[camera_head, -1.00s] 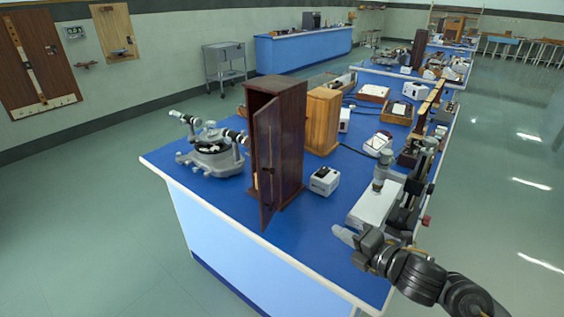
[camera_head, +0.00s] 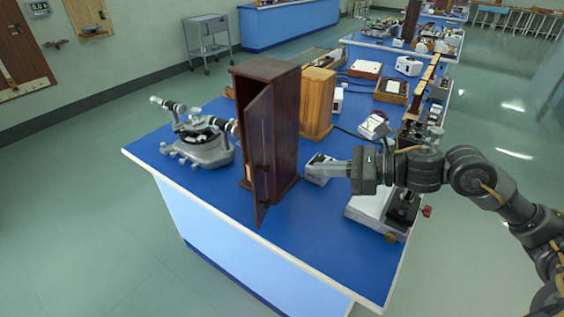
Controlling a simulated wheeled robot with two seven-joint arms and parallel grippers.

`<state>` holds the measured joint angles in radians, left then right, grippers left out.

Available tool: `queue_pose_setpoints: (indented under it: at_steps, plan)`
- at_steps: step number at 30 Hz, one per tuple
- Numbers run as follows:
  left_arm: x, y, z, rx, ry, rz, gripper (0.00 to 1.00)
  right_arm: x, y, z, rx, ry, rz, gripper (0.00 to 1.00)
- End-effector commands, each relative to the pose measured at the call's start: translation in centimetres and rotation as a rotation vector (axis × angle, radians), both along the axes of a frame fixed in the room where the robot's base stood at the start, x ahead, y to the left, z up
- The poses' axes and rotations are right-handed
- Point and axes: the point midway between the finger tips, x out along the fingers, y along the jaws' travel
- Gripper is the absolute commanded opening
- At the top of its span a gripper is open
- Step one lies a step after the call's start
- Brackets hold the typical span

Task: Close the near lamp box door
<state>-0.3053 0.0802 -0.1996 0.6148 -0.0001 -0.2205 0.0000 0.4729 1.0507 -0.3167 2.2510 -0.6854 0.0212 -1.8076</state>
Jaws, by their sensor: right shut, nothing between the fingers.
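The near lamp box (camera_head: 285,125) is a tall dark brown wooden cabinet standing upright on the blue bench. Its door (camera_head: 259,155) stands partly open, swung out toward the bench's front edge, with a narrow gap on its left side. My right gripper (camera_head: 312,168) is shut and empty. It points left, to the right of the box and apart from the door, in front of a small white device. My left gripper is not in view.
A grey spectrometer (camera_head: 203,140) stands left of the box. A lighter wooden box (camera_head: 318,103) is behind it. The small white device (camera_head: 321,157) is partly hidden by my gripper. A grey instrument (camera_head: 372,206) sits under my right arm. Blue bench top (camera_head: 290,240) in front is clear.

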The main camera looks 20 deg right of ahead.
Motion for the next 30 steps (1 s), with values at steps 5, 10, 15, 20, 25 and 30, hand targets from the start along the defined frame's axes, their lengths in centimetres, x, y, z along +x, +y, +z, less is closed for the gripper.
queue_pose_setpoints:
  at_steps: [5, 10, 15, 20, 25, 30]
  plan:
    - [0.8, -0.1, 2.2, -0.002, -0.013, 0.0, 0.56, 2.0, 3.4, -0.2, 0.005, 0.003, 0.004, 0.0]
    - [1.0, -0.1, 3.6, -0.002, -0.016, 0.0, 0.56, 3.6, 5.9, -1.0, 0.004, 0.003, 0.001, 0.0]
    - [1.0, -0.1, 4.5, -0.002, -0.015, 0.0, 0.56, 4.7, 7.6, -1.6, 0.003, 0.002, 0.0, 0.0]
    - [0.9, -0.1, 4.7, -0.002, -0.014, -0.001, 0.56, 5.1, 8.3, -2.1, 0.001, 0.002, 0.001, 0.0]
    - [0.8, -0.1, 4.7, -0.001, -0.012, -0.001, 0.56, 5.2, 8.4, -2.2, -0.001, 0.001, 0.0, 0.0]
    - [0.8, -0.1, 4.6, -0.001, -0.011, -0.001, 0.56, 5.2, 8.3, -2.2, 0.0, 0.001, 0.0, 0.0]
